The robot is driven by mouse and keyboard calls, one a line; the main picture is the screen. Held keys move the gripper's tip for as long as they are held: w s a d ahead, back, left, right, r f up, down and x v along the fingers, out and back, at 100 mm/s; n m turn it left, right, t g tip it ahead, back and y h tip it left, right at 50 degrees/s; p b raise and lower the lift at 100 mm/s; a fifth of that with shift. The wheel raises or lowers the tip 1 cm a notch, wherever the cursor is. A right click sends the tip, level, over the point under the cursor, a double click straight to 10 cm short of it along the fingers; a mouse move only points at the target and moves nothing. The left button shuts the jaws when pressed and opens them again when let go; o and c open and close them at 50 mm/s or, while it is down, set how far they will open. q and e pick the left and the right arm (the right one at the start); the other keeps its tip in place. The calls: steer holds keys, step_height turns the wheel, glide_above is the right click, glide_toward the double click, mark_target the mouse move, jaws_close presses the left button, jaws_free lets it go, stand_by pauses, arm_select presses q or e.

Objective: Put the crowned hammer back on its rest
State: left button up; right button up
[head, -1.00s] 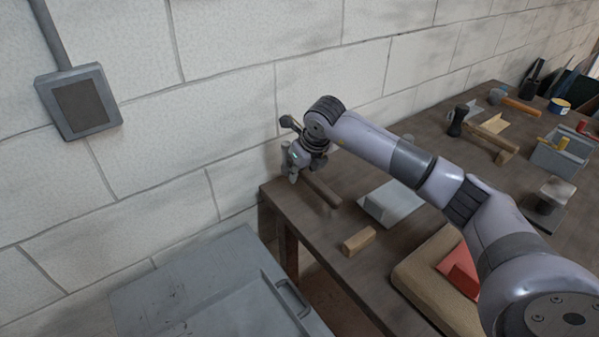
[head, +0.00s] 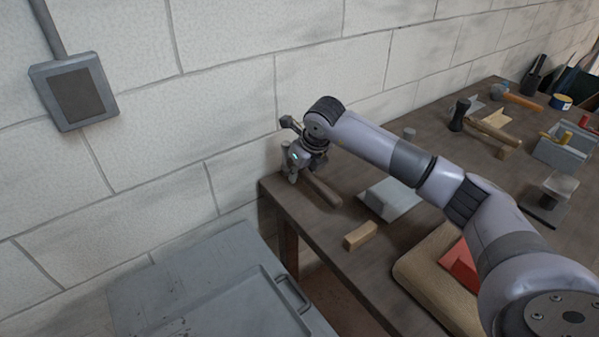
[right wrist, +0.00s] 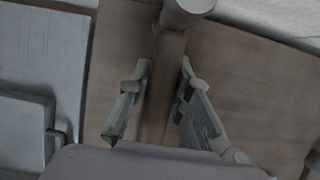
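A hammer with a dull brown handle (head: 322,190) is at the far left corner of the bench. In the right wrist view its grey round head (right wrist: 188,7) is at the top, and the handle (right wrist: 166,75) runs down between my fingers. My right gripper (head: 293,174) is at this hammer, partly hidden by its own wrist. In the right wrist view the fingers (right wrist: 165,75) stand either side of the handle, with a narrow gap on the left; they look open. I cannot tell whether this is the crowned hammer. No rest is clearly identifiable. My left gripper is not in view.
A wooden block (head: 360,235), a grey sloped piece (head: 391,197) and a tan board with a red piece (head: 430,285) lie nearby. Farther right are a dark-headed mallet (head: 458,114), another hammer (head: 520,101) and a grey tray (head: 562,152). A grey case (head: 215,285) stands left.

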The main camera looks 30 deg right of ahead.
steer(key=o, duration=0.5)
steer(key=shift+o, duration=0.2)
